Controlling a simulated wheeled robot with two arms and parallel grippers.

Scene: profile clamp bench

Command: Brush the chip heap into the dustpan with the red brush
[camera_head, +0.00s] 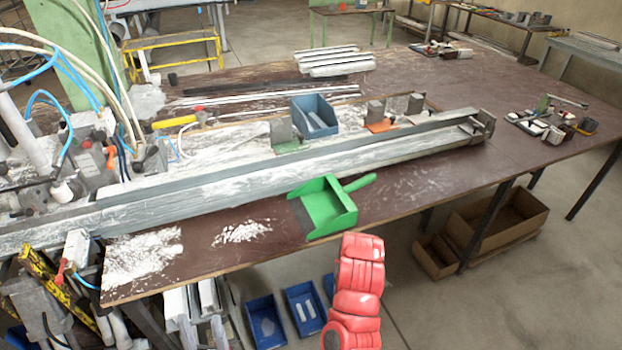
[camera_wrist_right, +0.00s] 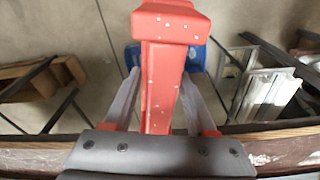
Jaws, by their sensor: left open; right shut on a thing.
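The green dustpan (camera_head: 328,212) lies on the brown bench near its front edge, with its dark lip to the left and its handle to the upper right. A small heap of white chips (camera_head: 242,233) lies on the bench left of the dustpan, apart from it. The red brush (camera_wrist_right: 163,85) shows in the right wrist view with white specks on it. My right gripper (camera_wrist_right: 158,100) is shut on the brush, with a grey finger on each side. Its fingers and the brush cannot be made out in the head view. I cannot make out my left gripper.
A broad white patch of chips (camera_head: 143,258) covers the bench's front left corner. A long metal profile (camera_head: 290,170) runs behind the dustpan. A blue bin (camera_head: 315,116) stands beyond it. My red arm covers part of the front edge. Bench right of the dustpan is clear.

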